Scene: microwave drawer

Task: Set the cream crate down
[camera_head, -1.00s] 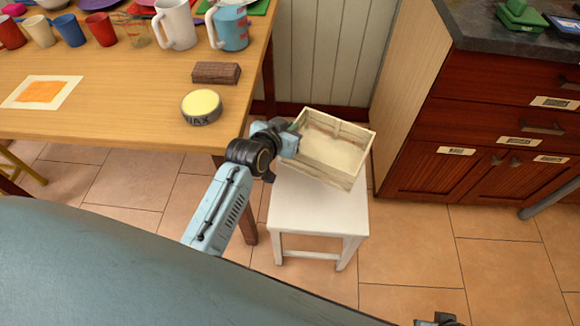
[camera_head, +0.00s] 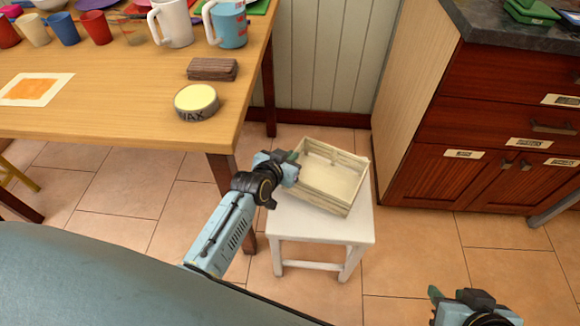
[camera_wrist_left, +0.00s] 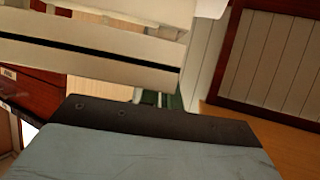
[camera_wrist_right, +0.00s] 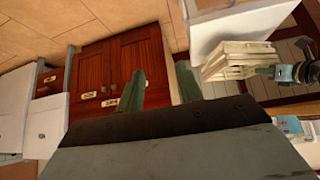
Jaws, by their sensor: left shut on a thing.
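The cream crate (camera_head: 334,196) is an open slatted wooden box, empty inside, over the white stool (camera_head: 320,228) in the head view. My left gripper (camera_head: 293,166) is shut on the crate's left side wall. The crate's pale slats (camera_wrist_left: 90,48) fill the upper left of the left wrist view. In the right wrist view the crate (camera_wrist_right: 238,60) appears right up against the stool seat; I cannot tell whether it touches. My right gripper (camera_wrist_right: 160,85) is empty, its green fingers apart, and shows at the bottom right of the head view.
A wooden table (camera_head: 110,125) stands left of the stool, with a wax tin (camera_head: 196,103), a brown block (camera_head: 212,69), cups and mugs. A red-brown cabinet (camera_head: 470,130) stands on the right. Tiled floor (camera_head: 410,250) is clear between stool and cabinet.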

